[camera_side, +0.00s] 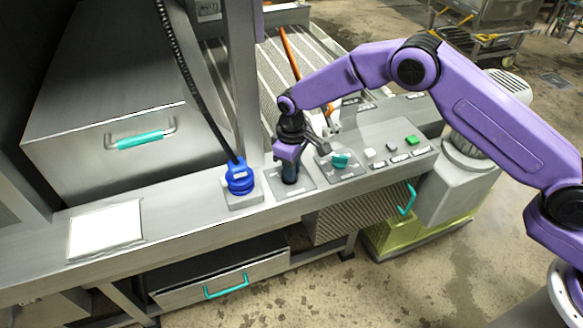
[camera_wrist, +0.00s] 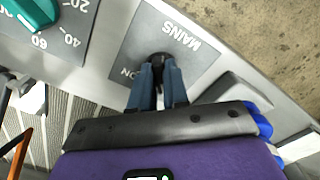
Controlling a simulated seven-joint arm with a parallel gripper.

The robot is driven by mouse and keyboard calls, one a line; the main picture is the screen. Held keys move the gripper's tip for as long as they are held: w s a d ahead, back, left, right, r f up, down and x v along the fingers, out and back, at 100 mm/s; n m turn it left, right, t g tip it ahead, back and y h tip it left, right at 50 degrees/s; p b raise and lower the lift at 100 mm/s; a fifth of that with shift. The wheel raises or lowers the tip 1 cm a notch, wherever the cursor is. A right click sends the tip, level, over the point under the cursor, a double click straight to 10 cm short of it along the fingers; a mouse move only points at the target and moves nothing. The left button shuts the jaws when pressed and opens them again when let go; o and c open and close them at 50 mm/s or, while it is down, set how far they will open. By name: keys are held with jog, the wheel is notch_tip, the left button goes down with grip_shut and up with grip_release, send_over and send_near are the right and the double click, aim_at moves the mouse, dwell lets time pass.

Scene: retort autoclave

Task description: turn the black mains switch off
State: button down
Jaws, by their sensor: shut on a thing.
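The black mains switch (camera_wrist: 163,60) sits on a grey plate (camera_wrist: 147,35) lettered MAINS and ON in the wrist view. My gripper (camera_wrist: 160,78) is shut on the switch, with a dark finger on each side of it. In the side view my gripper (camera_side: 290,178) points down at the plate on the metal ledge, between the blue fitting and the teal dial. The fingers hide most of the switch there. I cannot tell its exact setting.
A teal dial (camera_side: 341,160) with a number scale is close on the right. White and green buttons (camera_side: 412,140) lie beyond it. A blue fitting (camera_side: 240,180) with a black cable stands on the left. The ledge further left holds a white plate (camera_side: 105,229).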

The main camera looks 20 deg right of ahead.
jog(key=shift+w+n, duration=0.1)
jog(key=shift+n, duration=0.4)
jog(key=c, duration=1.1)
grip_release()
notch_tip(320, 180, up, 18)
jog(key=shift+f, duration=0.25)
